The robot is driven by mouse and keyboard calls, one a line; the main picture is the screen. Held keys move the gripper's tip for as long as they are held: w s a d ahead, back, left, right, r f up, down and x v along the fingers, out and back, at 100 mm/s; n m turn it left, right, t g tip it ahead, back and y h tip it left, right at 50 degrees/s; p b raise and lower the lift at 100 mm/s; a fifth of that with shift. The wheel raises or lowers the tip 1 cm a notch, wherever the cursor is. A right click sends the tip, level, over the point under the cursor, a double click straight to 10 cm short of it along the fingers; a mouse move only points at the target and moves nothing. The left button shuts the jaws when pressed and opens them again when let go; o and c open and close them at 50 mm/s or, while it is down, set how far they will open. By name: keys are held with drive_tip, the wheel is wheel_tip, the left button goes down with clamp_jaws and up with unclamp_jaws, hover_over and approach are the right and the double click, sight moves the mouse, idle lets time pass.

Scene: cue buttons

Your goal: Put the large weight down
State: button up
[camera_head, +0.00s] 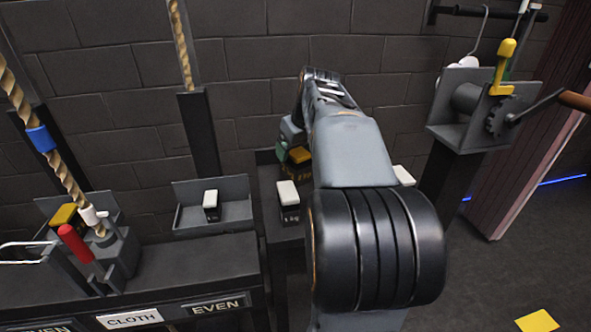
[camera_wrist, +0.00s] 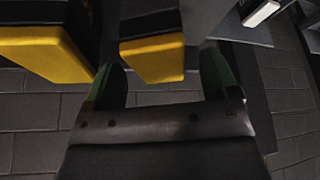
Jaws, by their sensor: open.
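My gripper (camera_head: 284,147) is at the far end of my arm, over the dark stand by the wall. In the wrist view my gripper (camera_wrist: 162,64) has its two green fingers apart. A black weight with a yellow top (camera_wrist: 153,55) shows in the gap between the fingertips, with no clear contact. A second, larger-looking yellow-topped weight (camera_wrist: 45,52) is left of the fingers. In the head view a yellow-topped weight (camera_head: 299,155) is beside the gripper, partly hidden by my arm. I cannot tell which is the large weight.
A white-topped 1 kg weight (camera_head: 288,198) is on the stand's near part. Another white-topped weight (camera_head: 210,205) is in the grey tray (camera_head: 240,212). A yellow-topped block (camera_head: 66,217) sits farther left. A crank winch (camera_head: 475,105) stands at the right.

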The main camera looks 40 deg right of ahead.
drive_tip(key=shift+x, duration=0.95)
clamp_jaws()
drive_tip(key=shift+r, duration=0.25)
